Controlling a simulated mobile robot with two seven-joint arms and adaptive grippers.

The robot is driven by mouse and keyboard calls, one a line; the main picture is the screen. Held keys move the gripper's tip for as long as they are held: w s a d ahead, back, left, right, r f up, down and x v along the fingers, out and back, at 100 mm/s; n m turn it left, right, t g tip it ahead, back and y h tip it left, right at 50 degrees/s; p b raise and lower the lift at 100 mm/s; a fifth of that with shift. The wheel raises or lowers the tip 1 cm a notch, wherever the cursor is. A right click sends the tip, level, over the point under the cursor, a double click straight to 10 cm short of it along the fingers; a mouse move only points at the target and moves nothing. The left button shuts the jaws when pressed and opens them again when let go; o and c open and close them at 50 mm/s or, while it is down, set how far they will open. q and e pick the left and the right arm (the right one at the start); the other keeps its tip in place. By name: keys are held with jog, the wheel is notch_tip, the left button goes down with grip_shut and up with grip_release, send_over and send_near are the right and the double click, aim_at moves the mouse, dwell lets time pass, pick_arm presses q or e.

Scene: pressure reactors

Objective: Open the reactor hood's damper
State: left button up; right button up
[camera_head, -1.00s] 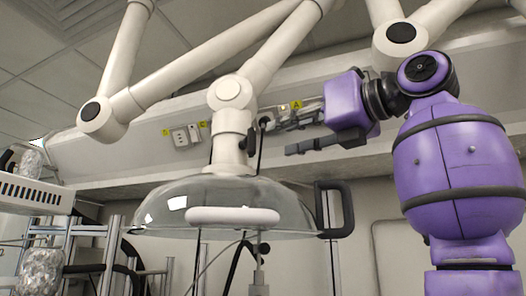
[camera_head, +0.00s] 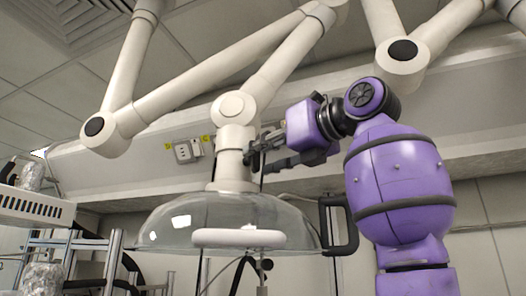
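The reactor hood (camera_head: 225,222) is a clear dome with a white front grip and a black side handle (camera_head: 341,226). It hangs from a white neck pipe (camera_head: 232,150). The damper's small dark lever is on the right side of this neck, largely hidden behind my fingers.
White jointed extraction arms (camera_head: 230,70) cross above the hood. A beam with a socket box (camera_head: 187,152) runs behind. A metal rack (camera_head: 85,245) and a white slotted unit (camera_head: 35,207) stand at left. Cables hang under the dome.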

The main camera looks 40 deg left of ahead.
pick_arm(q)
jog(key=shift+c, duration=0.3)
grip_shut()
jog(key=shift+n, duration=0.3)
jog(key=n, duration=0.3)
jog(key=shift+n, duration=0.3)
jog(key=n, duration=0.4)
jog(key=shift+s+f+n, duration=0.1)
jog(key=shift+n, duration=0.2)
jog(key=n, duration=0.4)
jog(key=shift+n, duration=0.3)
jog(key=shift+s+f+n, duration=0.1)
jog(key=shift+f+n, duration=0.05)
jog(key=shift+n, duration=2.05)
